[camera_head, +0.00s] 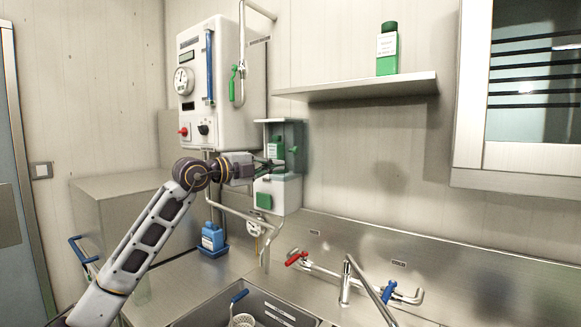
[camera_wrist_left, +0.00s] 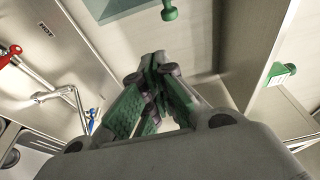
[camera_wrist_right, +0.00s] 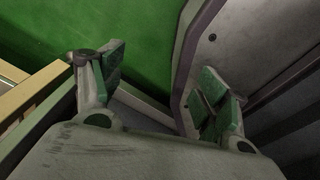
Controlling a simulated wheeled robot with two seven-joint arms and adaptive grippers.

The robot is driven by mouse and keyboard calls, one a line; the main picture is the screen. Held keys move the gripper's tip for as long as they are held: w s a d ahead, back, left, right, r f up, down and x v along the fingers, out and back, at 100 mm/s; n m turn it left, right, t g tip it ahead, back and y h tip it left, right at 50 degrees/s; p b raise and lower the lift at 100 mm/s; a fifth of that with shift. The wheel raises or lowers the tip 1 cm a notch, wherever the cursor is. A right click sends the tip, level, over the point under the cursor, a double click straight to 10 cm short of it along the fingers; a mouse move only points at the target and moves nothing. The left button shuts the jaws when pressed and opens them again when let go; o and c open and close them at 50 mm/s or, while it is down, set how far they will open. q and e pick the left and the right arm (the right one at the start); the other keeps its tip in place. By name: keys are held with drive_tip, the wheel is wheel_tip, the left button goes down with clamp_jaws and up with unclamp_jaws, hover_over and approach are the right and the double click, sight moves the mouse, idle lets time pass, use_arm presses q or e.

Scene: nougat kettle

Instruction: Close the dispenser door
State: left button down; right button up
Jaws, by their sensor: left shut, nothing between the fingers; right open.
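The dispenser (camera_head: 277,195) is a white wall box with a green square on its front and a compartment above. Its tinted see-through door (camera_head: 296,133) with a green knob (camera_head: 294,151) appears to stand open. A green bottle (camera_head: 275,147) is in the compartment. My left gripper (camera_head: 280,163) is shut and empty, just in front of the compartment beside the knob; I cannot tell whether it touches the door. The left wrist view shows its closed fingers (camera_wrist_left: 155,68) and a green knob (camera_wrist_left: 168,11) beyond them. My right gripper (camera_wrist_right: 160,88) is open, only in its wrist view.
A white panel with a gauge (camera_head: 183,80) hangs left of the dispenser. A shelf (camera_head: 360,88) with a green-and-white bottle (camera_head: 387,50) is at upper right. A blue bottle (camera_head: 212,238), pipes, the tap (camera_head: 346,280) and sink lie below. A green surface (camera_wrist_right: 150,45) lies beyond my right gripper.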

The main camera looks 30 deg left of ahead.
sight(286, 160)
use_arm(q)
drive_tip(key=w+p, duration=0.4)
drive_tip(key=w, duration=0.5)
drive_tip(key=shift+w+d+r, duration=0.1)
use_arm(e)
drive_tip(key=shift+s+a+r, duration=0.4)
drive_tip(key=shift+a+r, duration=0.05)
drive_tip(key=shift+r, duration=0.25)
drive_tip(key=shift+s+a+r, duration=0.45)
drive_tip(key=shift+r, duration=0.3)
drive_tip(key=shift+s+a+r, duration=0.4)
drive_tip(key=shift+a+r, duration=0.05)
drive_tip(key=shift+r, duration=0.25)
use_arm(q)
drive_tip(key=shift+a+p, duration=0.3)
drive_tip(key=shift+a, duration=0.05)
use_arm(e)
drive_tip(key=shift+a+r, duration=0.1)
drive_tip(key=shift+a, duration=0.05)
